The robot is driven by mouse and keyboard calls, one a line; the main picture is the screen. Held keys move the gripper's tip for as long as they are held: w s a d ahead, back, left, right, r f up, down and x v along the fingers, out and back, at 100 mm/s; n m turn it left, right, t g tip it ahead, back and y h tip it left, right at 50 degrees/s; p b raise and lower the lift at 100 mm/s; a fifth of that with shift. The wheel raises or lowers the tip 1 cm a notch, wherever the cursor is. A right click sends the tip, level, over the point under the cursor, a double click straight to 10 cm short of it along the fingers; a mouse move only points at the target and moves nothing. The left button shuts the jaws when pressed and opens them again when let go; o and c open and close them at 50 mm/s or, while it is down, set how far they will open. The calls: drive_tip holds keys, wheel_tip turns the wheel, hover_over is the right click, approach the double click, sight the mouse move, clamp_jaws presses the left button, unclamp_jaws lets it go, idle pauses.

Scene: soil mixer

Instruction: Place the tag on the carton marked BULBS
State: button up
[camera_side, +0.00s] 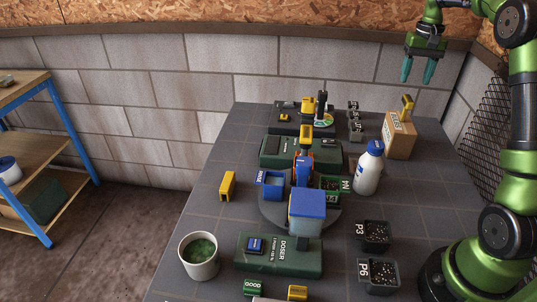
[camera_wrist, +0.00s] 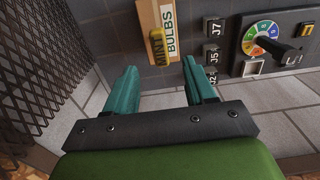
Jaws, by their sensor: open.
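The tan carton (camera_side: 400,139) stands at the back right of the table. In the wrist view its label (camera_wrist: 171,30) reads BULBS. A yellow tag (camera_side: 407,104) lettered MINT rests upright on top of the carton, and it also shows in the wrist view (camera_wrist: 158,47). My gripper (camera_side: 419,80) hangs high above and behind the carton, clear of it, with fingers pointing down. In the wrist view its two teal fingers (camera_wrist: 158,75) are apart and empty, with the tag and carton beyond their tips.
A white bottle (camera_side: 369,168) stands left of and in front of the carton. A dial (camera_wrist: 264,38) is farther along. Other yellow pieces (camera_side: 228,185) and green machines (camera_side: 280,256) fill the middle and front.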

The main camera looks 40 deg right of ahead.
drive_tip(key=s+a+r+n+t, duration=0.2)
drive_tip(key=a+r, duration=0.2)
drive_tip(key=a, duration=0.6)
drive_tip(key=s+a+r+n+t, duration=0.15)
drive_tip(key=a+r, duration=0.25)
drive_tip(key=a, duration=0.7)
drive_tip(key=s+a+f+n+t+y, duration=0.1)
drive_tip(key=s+a+f+t+y, duration=0.1)
drive_tip(key=s+a+f, duration=0.4)
drive_tip(key=s+a+t, duration=0.1)
drive_tip(key=s+a, duration=0.3)
drive_tip(key=a, duration=0.2)
drive_tip(key=shift+s+a+f+t, duration=0.15)
drive_tip(key=shift+s+a+t, duration=0.05)
drive_tip(key=shift+a+t, duration=0.15)
